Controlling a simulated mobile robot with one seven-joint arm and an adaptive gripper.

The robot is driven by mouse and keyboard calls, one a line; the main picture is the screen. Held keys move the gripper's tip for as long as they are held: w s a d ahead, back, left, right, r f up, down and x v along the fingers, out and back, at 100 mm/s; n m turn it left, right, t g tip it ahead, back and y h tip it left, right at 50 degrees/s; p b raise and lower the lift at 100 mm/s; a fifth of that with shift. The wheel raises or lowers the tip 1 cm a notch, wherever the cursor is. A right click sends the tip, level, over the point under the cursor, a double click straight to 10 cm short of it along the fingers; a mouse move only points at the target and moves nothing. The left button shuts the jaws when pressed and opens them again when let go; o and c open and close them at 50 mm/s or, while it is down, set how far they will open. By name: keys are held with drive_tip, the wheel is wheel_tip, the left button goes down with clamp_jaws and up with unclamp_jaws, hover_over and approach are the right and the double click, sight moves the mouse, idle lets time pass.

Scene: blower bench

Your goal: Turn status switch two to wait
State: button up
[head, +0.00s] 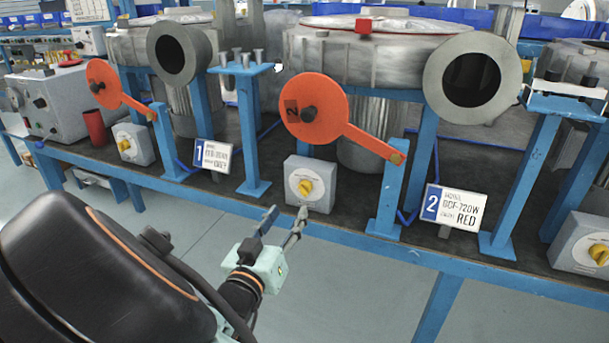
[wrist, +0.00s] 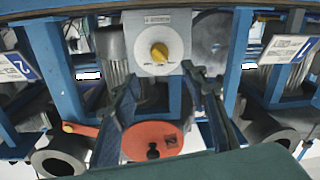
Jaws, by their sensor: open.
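Status switch two (head: 322,200) is a grey box with a white dial and a yellow knob (head: 305,187), on the bench left of the number 2 sign (head: 453,208). My gripper (head: 284,217) is open and empty, in front of and below the box, with its fingers apart from the knob. The wrist view is upside down. There the switch box (wrist: 179,22) is at the top centre, with the yellow knob (wrist: 160,53) just beyond and roughly between my fingertips (wrist: 160,78). The dial's lettering is too small to read.
An orange disc lever (head: 330,108) stands above the switch on a blue post. Blowers with round grey outlets (head: 470,78) fill the back. Other switch boxes sit at left (head: 133,143) and right (head: 585,243).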

sight(302, 191)
drive_tip(key=b+x, duration=0.2)
drive_tip(key=x, duration=0.8)
drive_tip(key=shift+b, duration=0.35)
clamp_jaws()
drive_tip(key=shift+f, duration=0.1)
